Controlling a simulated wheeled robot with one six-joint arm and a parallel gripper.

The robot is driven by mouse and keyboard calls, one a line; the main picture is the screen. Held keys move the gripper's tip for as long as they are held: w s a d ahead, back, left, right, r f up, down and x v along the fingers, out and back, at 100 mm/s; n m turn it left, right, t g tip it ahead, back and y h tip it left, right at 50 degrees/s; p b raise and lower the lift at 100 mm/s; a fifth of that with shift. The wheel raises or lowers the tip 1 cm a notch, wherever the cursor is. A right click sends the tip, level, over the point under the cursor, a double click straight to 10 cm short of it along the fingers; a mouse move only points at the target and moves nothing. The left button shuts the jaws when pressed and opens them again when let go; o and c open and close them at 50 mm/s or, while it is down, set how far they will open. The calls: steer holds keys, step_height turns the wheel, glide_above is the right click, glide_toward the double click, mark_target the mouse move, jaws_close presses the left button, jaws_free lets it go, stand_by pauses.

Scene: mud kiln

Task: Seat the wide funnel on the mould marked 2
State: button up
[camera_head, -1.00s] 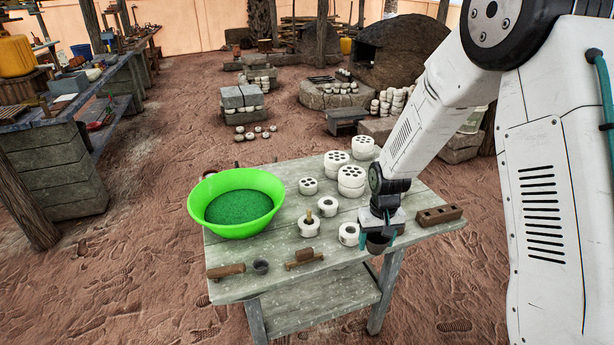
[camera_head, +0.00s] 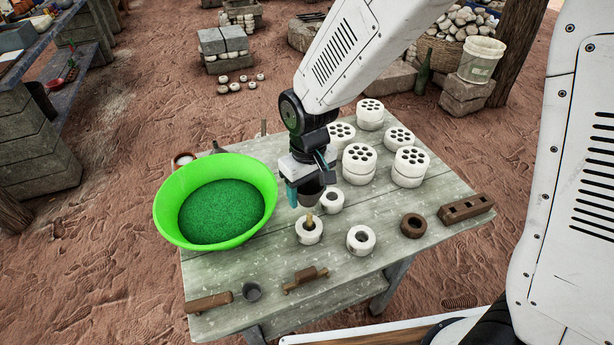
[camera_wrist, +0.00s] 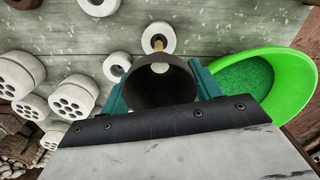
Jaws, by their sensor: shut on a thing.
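My gripper (camera_head: 305,190) is shut on a dark grey funnel (camera_head: 311,192), held above the table by the far right edge of the green basin. In the wrist view the funnel (camera_wrist: 160,86) sits between the teal fingers. White ring-shaped moulds stand nearby: one with a wooden peg (camera_head: 309,231) in its hole, one to its right (camera_head: 361,240), and one just behind (camera_head: 331,201), partly hidden by the funnel. In the wrist view the pegged mould (camera_wrist: 158,38) lies just beyond the funnel rim. I cannot read any number on the moulds.
The green basin (camera_head: 165,217) of green grains fills the table's left. White multi-hole blocks (camera_head: 409,164), some stacked, stand at the back right. A brown ring (camera_head: 413,226) and brown brick (camera_head: 466,208) are at right.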

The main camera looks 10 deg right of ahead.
mark_target(309, 215)
steer(key=shift+d+f, duration=0.1)
steer(key=shift+f, duration=4.1)
steer(key=shift+s+f, duration=0.1)
steer(key=shift+f, duration=0.5)
steer(key=o, duration=1.1)
steer(key=shift+c, duration=0.2)
steer(key=shift+r, duration=3.5)
